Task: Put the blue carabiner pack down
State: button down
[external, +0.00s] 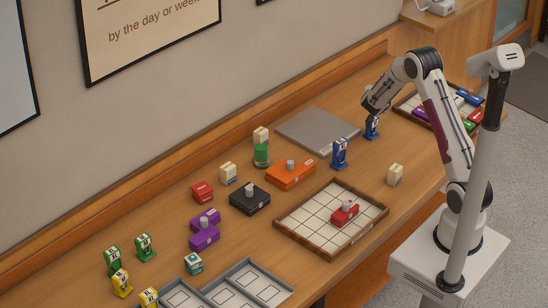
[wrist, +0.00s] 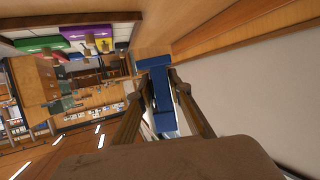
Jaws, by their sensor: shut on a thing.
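My gripper (external: 370,114) is shut on a blue carabiner pack (external: 371,129), with its fingers pointing down. The pack is upright, low over the wooden table, to the right of the grey flat plate (external: 318,131). I cannot tell whether its bottom touches the table. In the wrist view, the blue pack (wrist: 162,96) sits between the two fingertips of my gripper (wrist: 162,86). A second blue pack (external: 339,153) stands on the table, nearer the camera.
A wooden-rimmed tray (external: 281,224) holds a red item (external: 344,212). A second tray (external: 408,103) with coloured packs lies by my arm. An orange box (external: 291,175), a black box (external: 249,199) and a cream pack (external: 395,174) stand on the table. The wall runs behind.

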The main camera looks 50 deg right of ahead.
jog(key=w+a+r+n+t+y, duration=0.2)
jog(key=w+n+t, duration=0.2)
jog(key=w, duration=0.3)
jog(key=n+t+y, duration=0.4)
jog(key=n+y, duration=0.5)
jog(key=y, duration=0.1)
send_over(325, 134)
notch_tip(325, 134, down, 5)
jog(key=shift+f, duration=0.2)
jog(key=shift+f, duration=0.15)
jog(key=shift+f, duration=3)
jog(key=shift+f, duration=1.9)
